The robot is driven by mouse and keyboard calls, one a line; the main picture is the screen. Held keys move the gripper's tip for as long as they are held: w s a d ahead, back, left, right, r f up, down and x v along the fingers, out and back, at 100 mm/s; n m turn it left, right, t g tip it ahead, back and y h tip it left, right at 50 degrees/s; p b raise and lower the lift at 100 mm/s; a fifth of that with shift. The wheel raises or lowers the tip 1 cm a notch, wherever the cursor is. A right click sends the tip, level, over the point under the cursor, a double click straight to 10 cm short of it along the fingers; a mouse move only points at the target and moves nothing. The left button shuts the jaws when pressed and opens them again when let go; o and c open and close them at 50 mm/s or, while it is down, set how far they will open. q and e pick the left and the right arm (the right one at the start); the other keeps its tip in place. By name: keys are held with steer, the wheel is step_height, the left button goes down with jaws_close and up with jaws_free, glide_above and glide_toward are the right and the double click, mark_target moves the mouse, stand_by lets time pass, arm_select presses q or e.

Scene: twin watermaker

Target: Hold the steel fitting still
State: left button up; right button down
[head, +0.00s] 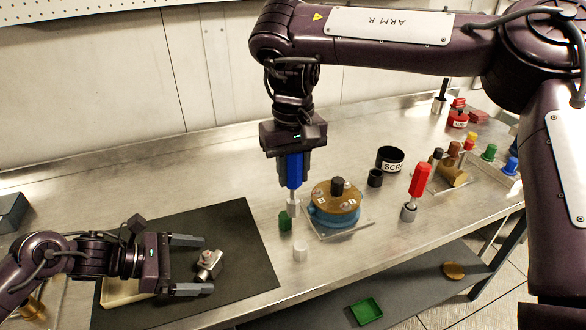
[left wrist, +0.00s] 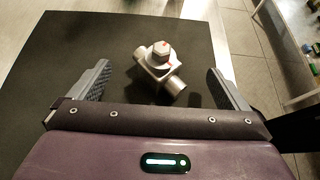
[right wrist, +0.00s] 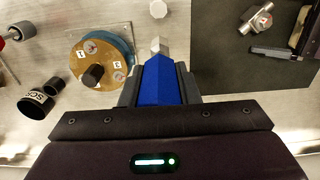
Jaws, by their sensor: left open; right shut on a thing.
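The steel fitting (head: 208,264) lies on the dark mat, a silvery tee-shaped body with a hex cap on top bearing a red mark. In the left wrist view the fitting (left wrist: 158,68) sits between and beyond the fingertips. My left gripper (head: 190,265) is open around it, its fingers on either side and apart from it. My right gripper (head: 293,168) is shut on a blue-handled tool (head: 294,172) with a metal socket-like end, held upright above the bench. The blue handle also shows in the right wrist view (right wrist: 160,82).
A brass-topped blue round unit (head: 335,203) stands on a clear plate right of the held tool. A black SCRAP cup (head: 390,158) and a red-handled tool (head: 418,180) are farther right. The dark mat (head: 240,235) has bare room.

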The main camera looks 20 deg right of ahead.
arm_select(q)
steer(key=shift+w+d+f+b, duration=0.1)
steer(key=shift+d+f+b, duration=0.45)
steer(key=shift+d+f, duration=0.1)
arm_select(e)
steer(key=shift+w+f, duration=0.1)
steer(key=shift+f, duration=0.85)
arm_select(q)
steer(key=shift+d+r, duration=0.1)
steer(key=shift+d, duration=0.1)
arm_select(e)
steer(key=shift+f, duration=0.15)
arm_select(q)
steer(key=c, duration=1.9)
steer(key=shift+c, duration=0.2)
steer(key=o, duration=0.9)
steer(key=shift+c, duration=0.2)
steer(key=o, duration=0.3)
